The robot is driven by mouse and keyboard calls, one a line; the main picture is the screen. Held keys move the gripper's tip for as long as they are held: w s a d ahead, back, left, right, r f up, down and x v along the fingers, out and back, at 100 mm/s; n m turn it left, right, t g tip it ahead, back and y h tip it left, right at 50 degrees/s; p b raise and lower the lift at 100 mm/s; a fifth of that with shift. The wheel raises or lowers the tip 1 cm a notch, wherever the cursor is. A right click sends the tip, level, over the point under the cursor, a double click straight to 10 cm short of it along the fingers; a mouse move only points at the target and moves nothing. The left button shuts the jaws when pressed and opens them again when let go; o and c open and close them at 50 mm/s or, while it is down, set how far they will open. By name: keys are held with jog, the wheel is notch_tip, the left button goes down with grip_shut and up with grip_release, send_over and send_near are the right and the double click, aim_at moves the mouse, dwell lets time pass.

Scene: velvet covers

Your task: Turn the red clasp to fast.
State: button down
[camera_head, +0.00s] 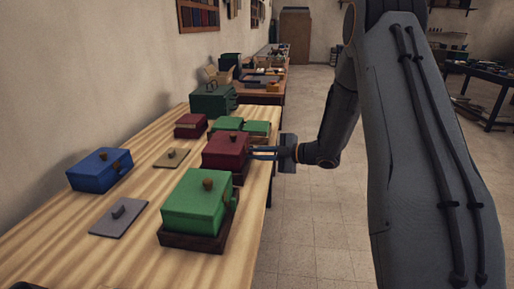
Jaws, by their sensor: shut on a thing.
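A dark red box (224,152) with a brown knob on its lid stands on the wooden table near its right edge. My gripper (252,153) comes in from the right, level with the box's right side. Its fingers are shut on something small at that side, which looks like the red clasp. The clasp itself is too small and hidden by the fingers, so I cannot tell which way it is turned.
A large green box (198,207) stands in front on a dark tray (190,241). A blue box (100,172), a grey plate (104,225) and a tan plate (168,160) lie left. A smaller red box (190,128) and green boxes (257,130) stand behind.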

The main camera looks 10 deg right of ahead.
jog(key=m+g+p, duration=0.1)
jog(key=m+p, duration=0.1)
jog(key=m+g+p, duration=0.1)
jog(key=m+p, duration=0.1)
jog(key=shift+w+r+g+p, duration=0.15)
jog(key=shift+r+g+p, duration=0.05)
jog(key=shift+g+p, duration=0.1)
jog(key=shift+w+d+m+g+y+p, duration=0.15)
jog(key=shift+m+g+y+p, duration=0.45)
jog(key=shift+m+g, duration=0.75)
jog(key=shift+m, duration=0.35)
jog(key=c, duration=1.8)
grip_release()
jog(key=b+v, duration=0.1)
jog(key=v, duration=0.6)
jog(key=shift+s+d, duration=0.2)
jog(key=shift+d, duration=0.05)
